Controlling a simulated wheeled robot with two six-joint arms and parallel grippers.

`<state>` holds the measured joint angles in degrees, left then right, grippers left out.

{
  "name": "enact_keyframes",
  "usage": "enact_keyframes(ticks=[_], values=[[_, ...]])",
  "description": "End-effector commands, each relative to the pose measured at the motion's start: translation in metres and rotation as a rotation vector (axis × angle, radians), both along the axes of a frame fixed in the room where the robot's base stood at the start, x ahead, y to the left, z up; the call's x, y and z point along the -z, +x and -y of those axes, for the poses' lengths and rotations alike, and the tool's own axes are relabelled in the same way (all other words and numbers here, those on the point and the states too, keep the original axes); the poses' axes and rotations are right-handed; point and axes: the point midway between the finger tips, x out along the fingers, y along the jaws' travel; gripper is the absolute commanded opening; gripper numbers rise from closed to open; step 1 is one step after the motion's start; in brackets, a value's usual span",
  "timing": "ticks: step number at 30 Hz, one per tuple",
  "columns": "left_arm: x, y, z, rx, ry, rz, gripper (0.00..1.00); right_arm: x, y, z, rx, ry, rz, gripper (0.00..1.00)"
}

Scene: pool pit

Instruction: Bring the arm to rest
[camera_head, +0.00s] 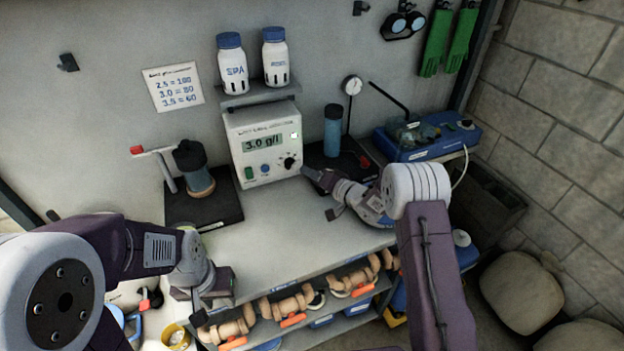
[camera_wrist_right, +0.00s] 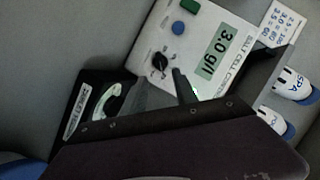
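My right gripper (camera_head: 322,192) reaches over the bench just right of the white control box (camera_head: 262,145). Its two fingers look spread and nothing shows between them. In the right wrist view the dark fingers (camera_wrist_right: 168,92) stand just below the box's black knob (camera_wrist_right: 159,63); I cannot tell whether they touch the box. The display reads 3.0 g/l. My left gripper (camera_head: 208,292) hangs low over the front left edge of the bench, pointing down; its finger gap is not clear.
A dark bottle on a black stand (camera_head: 205,205) is left of the box. A blue bottle (camera_head: 333,130) and a blue device (camera_head: 430,138) are to the right. Two white bottles stand on a shelf (camera_head: 260,95) above. The middle of the bench (camera_head: 265,215) is clear.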

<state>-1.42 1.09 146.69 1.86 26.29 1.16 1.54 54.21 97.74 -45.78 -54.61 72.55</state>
Motion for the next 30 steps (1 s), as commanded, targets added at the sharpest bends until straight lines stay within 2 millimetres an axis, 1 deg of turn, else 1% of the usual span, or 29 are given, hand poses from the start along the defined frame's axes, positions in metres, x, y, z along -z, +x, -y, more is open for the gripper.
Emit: enact_keyframes(ticks=[12, 14, 16, 17, 18, 20, 21, 22, 23, 24, 25, 26, 27, 29, 30], values=[[-0.001, 0.000, 0.000, 0.000, 0.000, 0.001, 0.36, -0.001, 0.000, -0.001, -0.002, 0.000, -0.001, 0.35], [-0.001, 0.000, 0.000, 0.000, 0.000, 0.001, 0.36, -0.010, 0.001, -0.002, -0.004, 0.000, 0.014, 0.35], [-0.001, 0.000, 0.000, 0.000, 0.000, 0.001, 0.36, -0.036, 0.005, -0.004, -0.007, -0.002, 0.059, 0.35], [-0.001, 0.000, 0.000, 0.000, 0.000, 0.001, 0.36, -0.053, 0.006, -0.005, -0.010, -0.002, 0.085, 0.35], [-0.001, 0.000, 0.000, 0.000, 0.000, 0.001, 0.36, -0.081, 0.004, -0.007, -0.011, -0.001, 0.122, 0.35], [-0.001, 0.000, 0.000, 0.000, 0.000, 0.000, 0.36, -0.124, -0.004, -0.004, 0.025, 0.009, 0.155, 0.35], [-0.001, 0.000, 0.000, 0.000, 0.000, 0.001, 0.36, -0.140, -0.012, 0.006, 0.075, -0.007, 0.145, 0.35], [-0.001, 0.000, 0.000, 0.000, 0.000, 0.001, 0.36, -0.147, -0.019, 0.015, 0.119, -0.037, 0.131, 0.35], [-0.001, 0.000, 0.000, 0.000, 0.000, 0.001, 0.36, -0.150, -0.029, 0.026, 0.167, -0.078, 0.107, 0.35], [-0.001, 0.000, 0.000, 0.000, 0.000, 0.001, 0.36, -0.148, -0.046, 0.043, 0.231, -0.153, 0.060, 0.35], [-0.001, 0.000, 0.000, 0.000, 0.000, 0.001, 0.36, -0.141, -0.063, 0.058, 0.275, -0.220, 0.008, 0.35], [-0.001, 0.000, 0.000, 0.000, 0.000, 0.001, 0.36, -0.128, -0.084, 0.072, 0.310, -0.295, -0.058, 0.35], [0.000, 0.000, 0.000, 0.000, 0.000, 0.000, 0.36, -0.109, -0.112, 0.088, 0.333, -0.384, -0.150, 0.35], [-0.001, 0.000, 0.000, 0.000, 0.000, 0.001, 0.36, -0.079, -0.156, 0.104, 0.331, -0.500, -0.288, 0.35], [-0.001, 0.000, 0.000, 0.000, 0.000, 0.000, 0.36, -0.059, -0.185, 0.112, 0.309, -0.567, -0.382, 0.35]])
